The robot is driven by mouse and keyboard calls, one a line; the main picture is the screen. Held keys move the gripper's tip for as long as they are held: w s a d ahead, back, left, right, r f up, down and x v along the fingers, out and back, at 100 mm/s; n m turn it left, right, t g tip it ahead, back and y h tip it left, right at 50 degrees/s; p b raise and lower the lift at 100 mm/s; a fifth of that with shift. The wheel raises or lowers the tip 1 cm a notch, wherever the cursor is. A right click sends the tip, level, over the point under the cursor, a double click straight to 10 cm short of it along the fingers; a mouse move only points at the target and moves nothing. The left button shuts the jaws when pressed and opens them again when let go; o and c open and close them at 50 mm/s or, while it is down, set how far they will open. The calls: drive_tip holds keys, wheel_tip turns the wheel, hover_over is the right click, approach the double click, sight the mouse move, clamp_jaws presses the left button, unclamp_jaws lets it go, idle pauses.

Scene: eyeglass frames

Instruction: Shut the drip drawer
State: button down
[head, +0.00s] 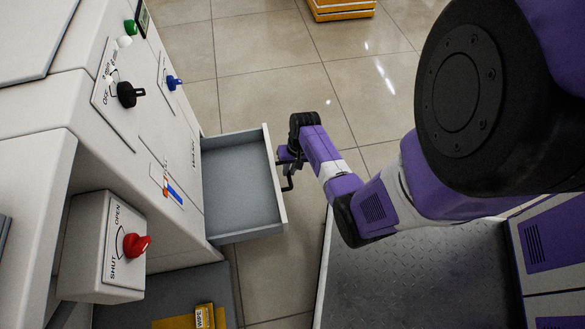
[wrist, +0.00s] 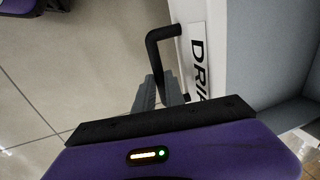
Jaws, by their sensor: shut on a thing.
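The drip drawer (head: 238,174) is a grey-lined, empty tray pulled out from the front of the white machine. Its front panel faces right in the head view. In the wrist view, its white front (wrist: 197,60) carries a label starting "DRI", with the grey inside beyond. A black bar handle (wrist: 163,62) stands out from that front. My gripper (head: 285,166) is at the drawer's front, and it also shows in the wrist view (wrist: 160,92). Its grey fingers are shut on the handle. The exact contact is partly hidden.
The white machine (head: 165,150) has a black knob (head: 129,94), a blue knob (head: 173,82) and a red valve handle (head: 136,244) marked open and shut. A yellow item (head: 200,317) lies on a dark surface below the drawer. Tiled floor is clear behind the drawer.

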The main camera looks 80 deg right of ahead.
approach(232, 187)
drive_tip(key=f, duration=0.5)
drive_tip(key=shift+w+a, duration=0.3)
drive_tip(key=shift+w, duration=0.1)
drive_tip(key=c, duration=1.4)
unclamp_jaws()
drive_tip(key=shift+d, duration=0.1)
wheel_tip(232, 187, up, 8)
drive_tip(key=s+p, duration=0.1)
drive_tip(key=p, duration=0.4)
drive_tip(key=shift+s+d+f, duration=0.15)
drive_tip(key=shift+s+d, duration=0.05)
drive_tip(key=shift+d, duration=0.05)
